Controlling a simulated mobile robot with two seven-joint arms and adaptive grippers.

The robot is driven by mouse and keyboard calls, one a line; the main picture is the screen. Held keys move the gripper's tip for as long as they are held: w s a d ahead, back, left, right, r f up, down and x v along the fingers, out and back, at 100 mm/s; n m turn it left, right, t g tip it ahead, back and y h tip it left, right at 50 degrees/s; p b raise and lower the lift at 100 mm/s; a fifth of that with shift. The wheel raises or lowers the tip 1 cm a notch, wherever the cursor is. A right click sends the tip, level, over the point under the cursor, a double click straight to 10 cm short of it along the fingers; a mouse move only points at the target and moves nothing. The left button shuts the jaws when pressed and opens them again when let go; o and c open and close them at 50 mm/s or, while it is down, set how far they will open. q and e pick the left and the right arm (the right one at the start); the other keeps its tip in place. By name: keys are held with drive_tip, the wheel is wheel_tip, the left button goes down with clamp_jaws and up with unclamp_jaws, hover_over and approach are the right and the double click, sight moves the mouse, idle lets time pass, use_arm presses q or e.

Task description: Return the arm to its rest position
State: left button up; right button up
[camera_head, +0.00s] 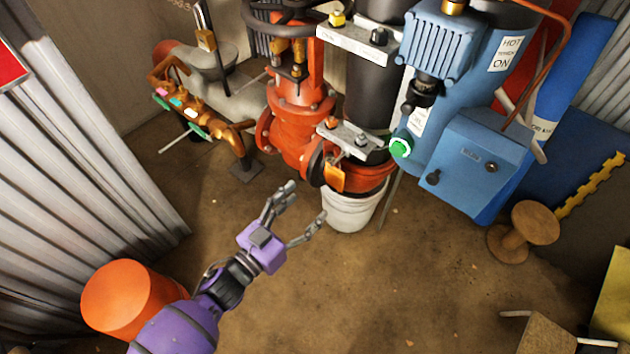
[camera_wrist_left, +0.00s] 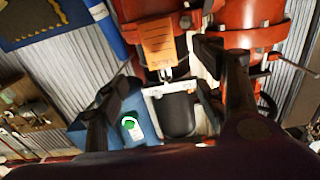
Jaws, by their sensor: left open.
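My left arm (camera_head: 235,280), purple and dark grey, reaches up from the bottom left in the head view. Its gripper (camera_head: 304,207) is open and empty, with its fingers spread in front of the white bucket (camera_head: 347,212) and below the red valve and pipework (camera_head: 298,115). In the left wrist view the dark fingers frame an orange tag (camera_wrist_left: 158,43) and a black pipe (camera_wrist_left: 178,112); nothing is held between them. My right gripper is not in view.
A blue pump unit (camera_head: 470,155) with a green button (camera_head: 401,147) stands right of the pipework. An orange drum (camera_head: 122,298) is beside my arm. A wooden spool (camera_head: 525,230) stands right. Corrugated panels (camera_head: 80,170) line the left. The central floor is clear.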

use_arm(q)
drive_tip(key=shift+s+a, duration=0.1)
drive_tip(key=s+a+f+n+g+y, duration=0.2)
drive_tip(key=s+a+f+n+y, duration=0.1)
drive_tip(key=s+a+f+y, duration=0.5)
drive_tip(key=s+a+f+n+g+y, duration=0.1)
drive_tip(key=s+a+f+g, duration=0.1)
drive_tip(key=s, duration=0.7)
drive_tip(key=s+a+f+n+g+y, duration=0.1)
drive_tip(key=s+a+f+g, duration=0.1)
drive_tip(key=s, duration=0.6)
drive_tip(key=s+a+f+n+g, duration=0.1)
drive_tip(key=s+a+f+g, duration=0.1)
drive_tip(key=s, duration=0.7)
drive_tip(key=w+r+t+p, duration=0.1)
drive_tip(key=w+r+p, duration=0.1)
drive_tip(key=r+p, duration=0.6)
drive_tip(key=w+r+t+p, duration=0.1)
drive_tip(key=w+r+p, duration=0.1)
drive_tip(key=r+p, duration=0.7)
drive_tip(key=shift+n+p, duration=0.3)
drive_tip(key=shift+n, duration=0.1)
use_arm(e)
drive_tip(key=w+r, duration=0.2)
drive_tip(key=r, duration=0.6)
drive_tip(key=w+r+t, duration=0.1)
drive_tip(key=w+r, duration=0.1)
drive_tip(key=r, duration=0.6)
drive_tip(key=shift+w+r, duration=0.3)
